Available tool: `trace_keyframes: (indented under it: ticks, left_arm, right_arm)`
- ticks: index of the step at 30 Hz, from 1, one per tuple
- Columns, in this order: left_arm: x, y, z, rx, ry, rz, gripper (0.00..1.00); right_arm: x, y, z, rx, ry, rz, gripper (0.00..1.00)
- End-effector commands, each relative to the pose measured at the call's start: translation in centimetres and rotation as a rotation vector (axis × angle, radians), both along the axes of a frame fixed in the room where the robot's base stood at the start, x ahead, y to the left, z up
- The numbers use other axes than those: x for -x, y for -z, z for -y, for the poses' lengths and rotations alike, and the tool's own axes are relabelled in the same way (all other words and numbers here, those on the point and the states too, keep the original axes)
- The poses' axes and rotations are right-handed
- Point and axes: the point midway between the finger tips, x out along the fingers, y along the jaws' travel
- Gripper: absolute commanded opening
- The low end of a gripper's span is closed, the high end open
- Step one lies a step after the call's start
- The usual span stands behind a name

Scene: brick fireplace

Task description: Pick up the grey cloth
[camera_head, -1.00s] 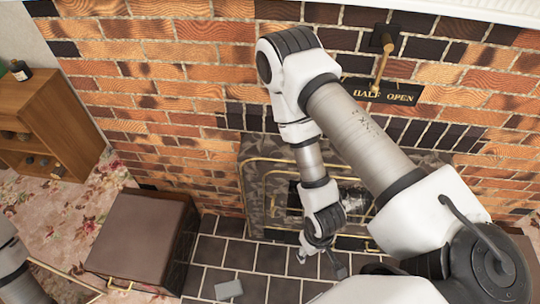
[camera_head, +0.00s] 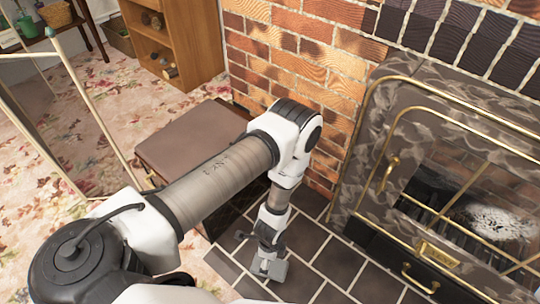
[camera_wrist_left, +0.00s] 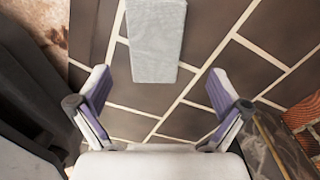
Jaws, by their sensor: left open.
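The grey cloth (camera_wrist_left: 157,40) lies flat as a small pale rectangle on the dark hearth tiles, at the top middle of the left wrist view. In the head view it shows as a light grey patch (camera_head: 279,269) beside my left gripper (camera_head: 254,252), which partly hides it. In the left wrist view my left gripper (camera_wrist_left: 158,92) is open, with nothing between its fingers. The cloth lies just beyond the fingertips, roughly centred between them. I cannot tell the exact height above the tiles. My right gripper is not in view.
A brown box-like seat (camera_head: 190,143) stands left of my left arm. The fireplace (camera_head: 370,190) with brass trim is to the right, against the brick wall (camera_head: 310,85). A wooden shelf (camera_head: 190,45) stands at the back. Bare tiles (camera_head: 335,262) lie right of the gripper.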

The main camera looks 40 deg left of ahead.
Motion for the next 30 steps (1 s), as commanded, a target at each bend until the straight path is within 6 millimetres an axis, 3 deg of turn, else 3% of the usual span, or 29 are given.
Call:
trace_keyframes:
  ticks: [13,20,21,26,30]
  left_arm:
    - [0.7,7.0,0.3,0.0,0.0,0.001,1.0]
    - [0.7,7.1,0.3,0.0,0.0,0.001,1.0]
    - [0.7,7.1,0.3,0.0,0.0,0.001,0.96]
    - [0.7,7.1,0.3,0.0,0.0,0.001,0.4]
    - [0.7,7.1,0.3,0.0,0.0,0.0,0.36]
  right_arm:
    - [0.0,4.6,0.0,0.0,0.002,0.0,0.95]
    - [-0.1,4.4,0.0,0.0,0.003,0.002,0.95]
    - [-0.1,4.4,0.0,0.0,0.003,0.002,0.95]
    - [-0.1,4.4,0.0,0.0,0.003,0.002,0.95]
    - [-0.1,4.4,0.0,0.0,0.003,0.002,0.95]
